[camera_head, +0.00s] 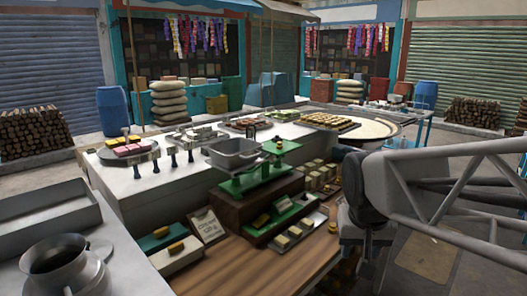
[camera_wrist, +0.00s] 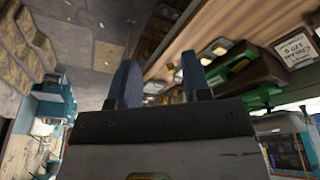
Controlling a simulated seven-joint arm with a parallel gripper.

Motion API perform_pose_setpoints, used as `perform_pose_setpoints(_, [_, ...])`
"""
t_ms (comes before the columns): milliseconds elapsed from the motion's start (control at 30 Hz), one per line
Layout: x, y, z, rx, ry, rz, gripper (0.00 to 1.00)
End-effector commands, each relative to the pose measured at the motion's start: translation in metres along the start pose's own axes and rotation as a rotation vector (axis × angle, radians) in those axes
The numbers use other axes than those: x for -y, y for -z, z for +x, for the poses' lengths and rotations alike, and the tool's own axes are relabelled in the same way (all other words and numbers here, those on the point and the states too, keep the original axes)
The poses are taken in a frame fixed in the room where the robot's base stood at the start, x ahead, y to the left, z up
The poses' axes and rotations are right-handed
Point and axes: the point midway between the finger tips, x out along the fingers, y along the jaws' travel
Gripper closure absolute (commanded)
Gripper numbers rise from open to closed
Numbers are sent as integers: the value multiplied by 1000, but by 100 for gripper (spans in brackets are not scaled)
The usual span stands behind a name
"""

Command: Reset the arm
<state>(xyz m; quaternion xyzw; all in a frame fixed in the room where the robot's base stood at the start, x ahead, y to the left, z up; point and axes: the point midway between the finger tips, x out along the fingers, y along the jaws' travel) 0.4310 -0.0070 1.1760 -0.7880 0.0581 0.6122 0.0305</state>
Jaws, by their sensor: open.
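My gripper (camera_wrist: 160,82) shows in the wrist view with its two dark blue fingers apart and nothing between them. In the head view my arm comes in from the right, and its dark end hangs beside the right edge of the wooden counter (camera_head: 262,262). The fingertips are hard to make out there. The gripper looks clear of the goods on the counter. In the wrist view the picture is turned, with the counter and its green stand (camera_wrist: 245,75) beyond the fingers on the right and grey floor (camera_wrist: 110,55) on the left.
A green scale (camera_head: 250,178) with a grey pan (camera_head: 234,153) stands on a dark wooden block. Trays of yellow pieces (camera_head: 290,236) and a written sign (camera_head: 207,226) lie near it. A metal pot (camera_head: 62,265) is at front left. A wide round pan (camera_head: 370,129) stands behind my arm.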

Motion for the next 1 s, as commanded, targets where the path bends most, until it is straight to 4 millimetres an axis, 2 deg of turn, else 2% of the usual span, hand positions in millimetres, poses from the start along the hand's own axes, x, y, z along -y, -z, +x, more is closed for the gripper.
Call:
perform_pose_setpoints(33, [-2, -18, -1, 0, 5, -10, 56])
perform_pose_setpoints(200, [-7, -68, 0, 8, 23, -53, 56])
perform_pose_setpoints(400, [-10, -108, 6, 14, 38, -88, 56])
perform_pose_setpoints(600, [-11, -121, 8, 18, 43, -101, 56])
perform_pose_setpoints(1000, [-11, -121, 8, 18, 43, -101, 56])
